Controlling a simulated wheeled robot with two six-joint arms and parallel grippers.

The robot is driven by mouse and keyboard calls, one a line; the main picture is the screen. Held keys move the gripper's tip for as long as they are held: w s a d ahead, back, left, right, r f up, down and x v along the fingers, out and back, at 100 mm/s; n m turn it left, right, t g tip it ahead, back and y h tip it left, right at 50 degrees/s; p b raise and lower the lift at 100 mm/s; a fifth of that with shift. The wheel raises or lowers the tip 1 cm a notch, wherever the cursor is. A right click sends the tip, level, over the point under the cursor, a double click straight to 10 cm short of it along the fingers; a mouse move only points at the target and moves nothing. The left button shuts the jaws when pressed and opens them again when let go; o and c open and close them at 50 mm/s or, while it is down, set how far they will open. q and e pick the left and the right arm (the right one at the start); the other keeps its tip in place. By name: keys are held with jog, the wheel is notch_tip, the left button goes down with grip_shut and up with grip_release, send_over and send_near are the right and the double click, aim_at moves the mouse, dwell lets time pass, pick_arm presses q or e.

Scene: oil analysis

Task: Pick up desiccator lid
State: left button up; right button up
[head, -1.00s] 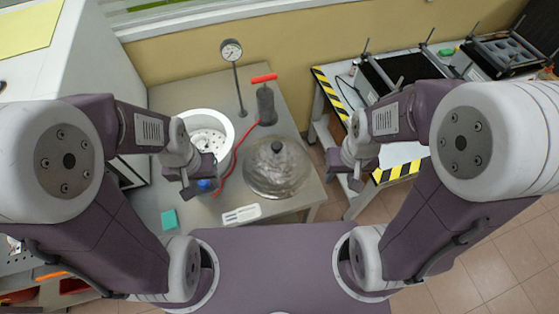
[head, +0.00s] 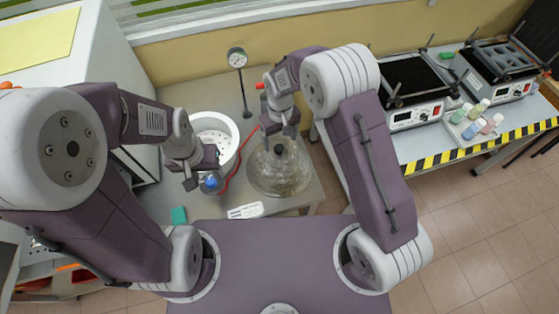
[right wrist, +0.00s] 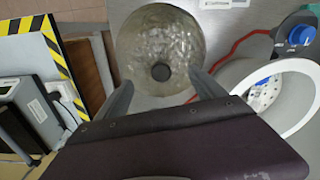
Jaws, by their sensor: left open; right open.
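The desiccator lid (head: 292,178) is a clear glass dome with a dark knob (head: 279,150), resting on the grey table. In the right wrist view the lid (right wrist: 150,35) fills the upper middle, with its knob (right wrist: 161,72) between my finger ends. My right gripper (head: 280,134) is open and empty, just above the knob; I cannot tell whether it touches. The white desiccator base (head: 232,125) stands open to the left of the lid, with a perforated plate inside.
A pressure gauge (head: 237,59) on a stand is behind. A red hose (head: 236,167) runs between base and lid. A white slotted piece (head: 245,211) and a teal block (head: 179,215) lie at the table's front. A striped-edge bench (head: 470,147) with instruments is at right.

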aim_at(279, 149)
jog(key=shift+w+f, duration=0.2)
jog(key=shift+f, duration=0.5)
jog(key=shift+a+f, duration=0.1)
jog(key=shift+f, duration=0.1)
notch_tip(279, 149, down, 4)
jog(key=shift+s+p, duration=0.15)
jog(key=shift+p, duration=1.05)
jog(key=shift+w+f, duration=0.2)
jog(key=shift+f, duration=0.2)
jog(key=shift+s, duration=0.25)
grip_shut()
